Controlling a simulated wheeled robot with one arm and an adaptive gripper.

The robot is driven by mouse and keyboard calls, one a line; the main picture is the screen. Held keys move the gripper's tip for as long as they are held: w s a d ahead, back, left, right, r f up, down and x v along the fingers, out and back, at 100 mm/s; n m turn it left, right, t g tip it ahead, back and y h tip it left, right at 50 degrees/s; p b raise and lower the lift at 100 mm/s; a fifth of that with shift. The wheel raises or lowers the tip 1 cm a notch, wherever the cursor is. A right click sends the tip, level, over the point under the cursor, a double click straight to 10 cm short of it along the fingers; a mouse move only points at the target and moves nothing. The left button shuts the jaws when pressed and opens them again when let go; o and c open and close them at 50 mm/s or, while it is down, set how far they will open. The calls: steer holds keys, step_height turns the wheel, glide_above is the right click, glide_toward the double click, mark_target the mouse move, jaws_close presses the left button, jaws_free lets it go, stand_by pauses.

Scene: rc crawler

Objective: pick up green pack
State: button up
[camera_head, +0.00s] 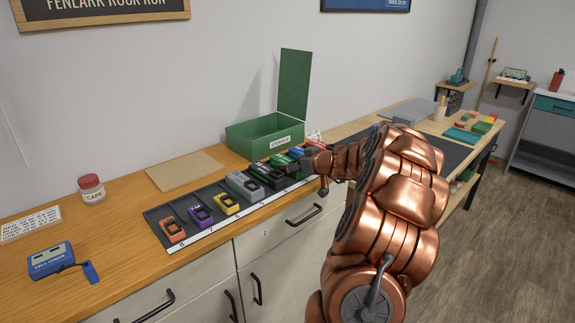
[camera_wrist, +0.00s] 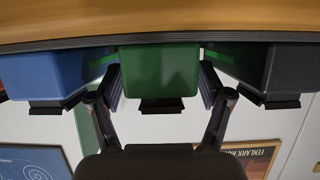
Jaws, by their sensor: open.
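The green pack (camera_wrist: 160,72) is in the middle of the wrist view, between the two fingers of my gripper (camera_wrist: 160,88). The fingers stand spread, one on each side of it. I cannot tell whether they touch it. A blue pack (camera_wrist: 48,75) is on its left there and a black pack (camera_wrist: 283,70) on its right. In the head view the green pack (camera_head: 282,160) sits in the dark tray (camera_head: 158,216), partly hidden by my gripper (camera_head: 309,165) and arm.
The tray row also holds orange (camera_head: 172,230), purple (camera_head: 200,215), yellow (camera_head: 226,204) and grey (camera_head: 245,187) pieces. An open green box (camera_head: 250,139) stands close behind it. A flat wooden board (camera_head: 184,171), a caps jar (camera_head: 92,189) and a blue cell checker (camera_head: 52,261) lie to the left.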

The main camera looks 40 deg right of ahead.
steer(key=shift+x, duration=1.2)
jaws_close()
